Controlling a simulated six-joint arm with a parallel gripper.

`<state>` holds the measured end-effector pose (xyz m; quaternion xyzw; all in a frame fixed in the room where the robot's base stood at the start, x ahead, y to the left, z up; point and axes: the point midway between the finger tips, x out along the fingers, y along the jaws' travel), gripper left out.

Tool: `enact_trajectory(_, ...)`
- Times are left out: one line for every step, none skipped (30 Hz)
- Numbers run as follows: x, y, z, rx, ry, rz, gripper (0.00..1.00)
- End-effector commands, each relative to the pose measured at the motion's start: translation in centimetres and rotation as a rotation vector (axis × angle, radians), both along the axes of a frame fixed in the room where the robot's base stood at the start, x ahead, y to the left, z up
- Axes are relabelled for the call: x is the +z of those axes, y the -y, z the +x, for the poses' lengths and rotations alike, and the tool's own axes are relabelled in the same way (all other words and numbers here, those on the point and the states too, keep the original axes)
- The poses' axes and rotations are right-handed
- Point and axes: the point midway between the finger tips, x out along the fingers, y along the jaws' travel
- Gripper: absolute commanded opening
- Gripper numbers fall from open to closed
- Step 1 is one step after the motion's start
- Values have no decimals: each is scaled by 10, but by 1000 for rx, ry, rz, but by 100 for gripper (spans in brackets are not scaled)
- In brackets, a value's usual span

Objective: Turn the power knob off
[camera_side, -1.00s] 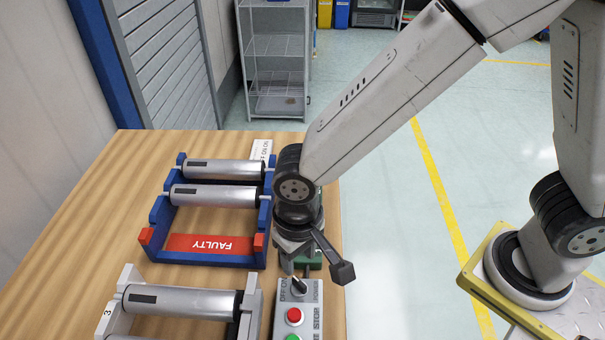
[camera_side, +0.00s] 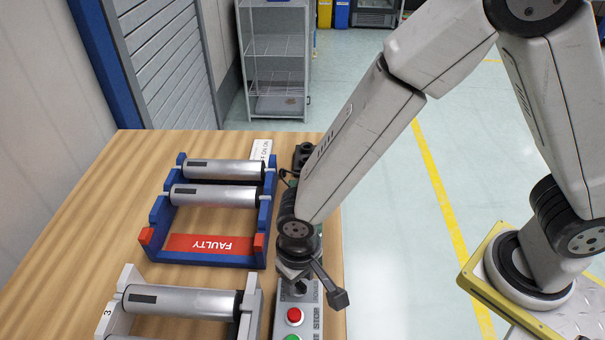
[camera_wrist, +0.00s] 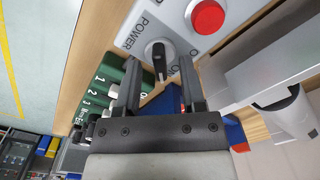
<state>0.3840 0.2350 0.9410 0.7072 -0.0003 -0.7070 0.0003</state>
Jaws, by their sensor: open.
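The black power knob (camera_wrist: 159,56) sits on a grey control box (camera_wrist: 178,18) beside the printed word POWER, in the wrist view. My gripper (camera_wrist: 158,84) is open in that view, with one finger on each side of the knob's near end. I cannot tell whether the fingers touch the knob. In the side view my gripper (camera_side: 298,287) hangs over the far end of the control box (camera_side: 308,320) and hides most of the knob. A red button (camera_side: 294,317) is on the box in front of the gripper.
A blue rack (camera_side: 160,215) marked FAULTY holds metal rollers to the left. A grey rack (camera_side: 112,312) with a roller (camera_side: 185,299) stands close left of the box. A green board with numbered switches (camera_wrist: 105,90) lies beside the box in the wrist view.

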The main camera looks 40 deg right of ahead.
Motion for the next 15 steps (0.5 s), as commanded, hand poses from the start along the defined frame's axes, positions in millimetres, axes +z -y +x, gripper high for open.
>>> enact_trajectory(-2, 0, 0, 0, 0, 0, 51)
enact_trajectory(-3, 0, 0, 0, 1, 1, 51)
enact_trajectory(-3, 0, 0, 0, 1, 1, 51)
enact_trajectory(-4, 0, 0, 0, 1, 1, 51)
enact_trajectory(-4, 0, 0, 0, 1, 1, 51)
enact_trajectory(-4, 0, 0, 0, 1, 1, 51)
enact_trajectory(-4, 0, 0, 0, 1, 1, 51)
enact_trajectory(-4, 0, 0, 0, 1, 1, 51)
enact_trajectory(-4, 0, 0, 0, 1, 1, 51)
enact_trajectory(-4, 0, 0, 0, 1, 1, 51)
enact_trajectory(-4, 0, 0, 0, 1, 1, 51)
enact_trajectory(-4, 0, 0, 0, 1, 1, 48)
enact_trajectory(-4, 0, 0, 0, 1, 1, 39)
enact_trajectory(-4, 0, 0, 0, 1, 1, 29)
enact_trajectory(-4, 0, 0, 0, 1, 1, 17)
